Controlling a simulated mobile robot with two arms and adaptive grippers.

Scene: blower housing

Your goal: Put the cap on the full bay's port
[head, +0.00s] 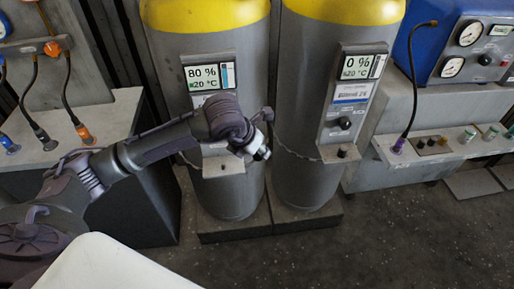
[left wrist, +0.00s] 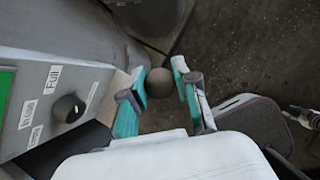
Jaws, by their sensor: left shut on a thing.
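Two grey tanks with yellow tops stand side by side in the head view. The left tank (head: 226,70) has a display reading 80 %, the right tank (head: 302,75) one reading 0 %. My left gripper (head: 262,152) is in front of the left tank, by its small ledge (head: 214,167). In the left wrist view, the teal fingers of my left gripper (left wrist: 162,92) are shut on a dark round cap (left wrist: 160,83). The cap is beside a panel (left wrist: 95,75) with labels and a black knob (left wrist: 68,108). I cannot make out the left tank's port; the arm and gripper cover much of that area.
The right tank's ledge carries a dark knob-like piece (head: 342,153). A grey bench (head: 400,158) with a hose and several small fittings stands at right. Another bench (head: 110,122) with hoses is at left. The floor (head: 400,240) in front is clear.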

